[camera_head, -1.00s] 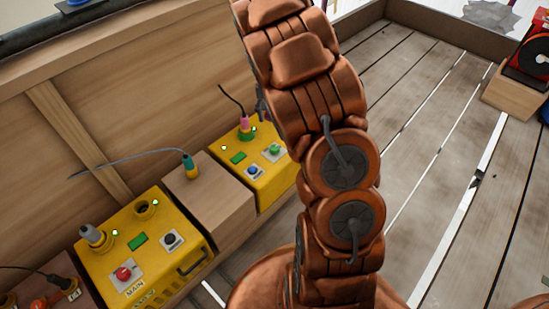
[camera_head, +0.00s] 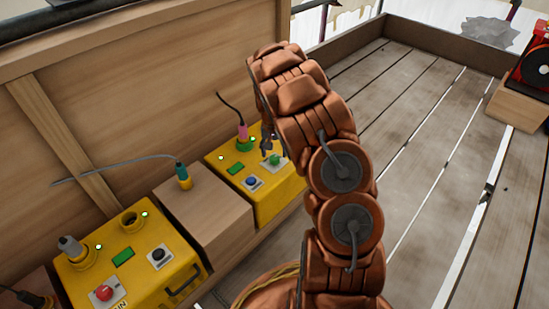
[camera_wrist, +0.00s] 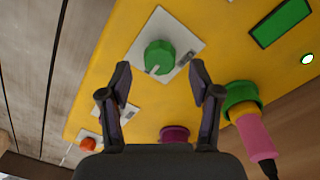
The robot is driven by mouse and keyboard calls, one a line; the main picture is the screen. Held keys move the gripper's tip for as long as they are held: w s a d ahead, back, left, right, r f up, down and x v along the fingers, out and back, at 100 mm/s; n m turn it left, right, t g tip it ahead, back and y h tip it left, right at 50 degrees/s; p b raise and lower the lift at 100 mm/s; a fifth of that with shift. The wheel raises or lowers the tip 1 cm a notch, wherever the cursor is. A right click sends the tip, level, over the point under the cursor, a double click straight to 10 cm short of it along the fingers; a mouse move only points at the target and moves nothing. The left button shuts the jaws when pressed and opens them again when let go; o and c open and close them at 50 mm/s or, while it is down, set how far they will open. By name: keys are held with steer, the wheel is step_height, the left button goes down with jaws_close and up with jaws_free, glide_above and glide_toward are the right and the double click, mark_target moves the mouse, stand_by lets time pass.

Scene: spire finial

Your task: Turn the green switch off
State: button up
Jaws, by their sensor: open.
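The green switch (camera_wrist: 158,56) is a round knob with a white pointer mark on a square white plate, on a yellow box (camera_wrist: 118,45). In the wrist view it lies just beyond and between my fingertips. The fingers appear apart from the knob; the exact gap is hard to tell. In the head view my gripper (camera_head: 271,146) hangs just above the green switch (camera_head: 275,160) on the far yellow box (camera_head: 270,200).
A pink plug (camera_head: 242,131) stands in a green socket beside the switch. A blue knob (camera_head: 251,182) is on the same box. A wooden block (camera_head: 205,210) with a teal plug (camera_head: 182,172) separates it from the nearer yellow box (camera_head: 130,260). A wooden wall rises behind.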

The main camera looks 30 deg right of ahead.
mark_target(275, 159)
step_height(275, 159, down, 2)
steer(key=shift+f+b, duration=0.25)
steer(key=shift+b, duration=0.05)
steer(key=shift+c, duration=0.2)
steer(key=c, duration=1.1)
